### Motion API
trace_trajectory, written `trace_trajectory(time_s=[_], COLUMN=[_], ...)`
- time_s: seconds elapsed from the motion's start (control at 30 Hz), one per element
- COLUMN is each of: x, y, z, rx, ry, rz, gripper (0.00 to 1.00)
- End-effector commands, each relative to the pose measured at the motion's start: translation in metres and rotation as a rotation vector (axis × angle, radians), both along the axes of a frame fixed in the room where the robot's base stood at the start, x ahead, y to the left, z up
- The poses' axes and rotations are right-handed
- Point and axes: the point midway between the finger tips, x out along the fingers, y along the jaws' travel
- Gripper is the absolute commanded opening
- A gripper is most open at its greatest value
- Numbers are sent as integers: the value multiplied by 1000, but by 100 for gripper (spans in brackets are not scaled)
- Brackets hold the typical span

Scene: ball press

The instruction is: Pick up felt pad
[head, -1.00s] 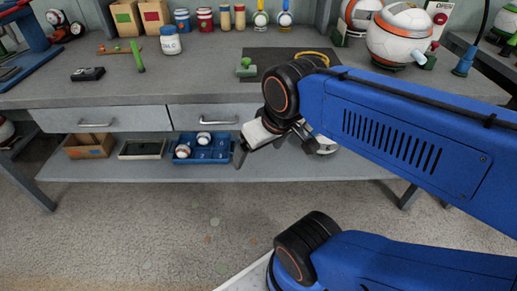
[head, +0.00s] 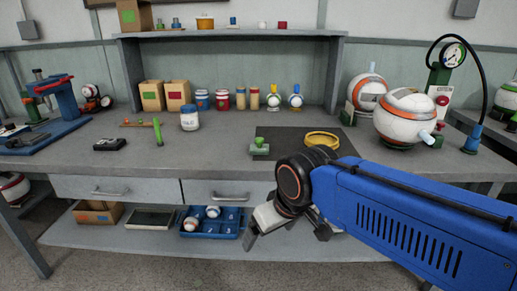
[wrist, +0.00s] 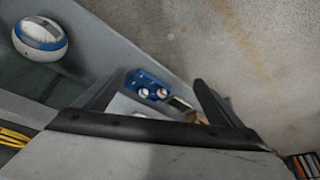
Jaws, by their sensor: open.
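No item is clearly recognisable as the felt pad. A small green block with a knob (head: 259,148) sits at the left edge of a dark flat mat (head: 290,137) on the workbench. A shallow tray with a dark green inside (head: 150,219) lies on the lower shelf. I cannot tell whether any of these is the pad. My gripper (head: 286,232) is in front of the bench's front edge, below the mat, with its fingers apart and nothing between them. In the wrist view its two fingers (wrist: 160,86) are spread, with the lower shelf beyond.
A blue tray (head: 225,233) with balls and a cardboard box (head: 97,216) are on the lower shelf. Jars, boxes and a blue press (head: 68,97) line the bench. White balls and a gauge (head: 453,57) stand at right.

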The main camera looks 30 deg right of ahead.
Motion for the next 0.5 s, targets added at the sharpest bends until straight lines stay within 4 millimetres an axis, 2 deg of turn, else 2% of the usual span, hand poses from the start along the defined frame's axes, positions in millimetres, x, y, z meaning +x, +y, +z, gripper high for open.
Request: trace_trajectory(time_s=[0.13,0.17,0.23,0.27,0.37,0.5], x=[0,0,1,3,12,39], y=[0,0,0,-1,-3,-10], z=[0,0,1,3,16,51], rx=[0,0,-1,-4,-19,-58], ry=[0,0,1,3,17,54], rz=[0,0,3,6,30,104], gripper=[89,85,69,69,69,69])
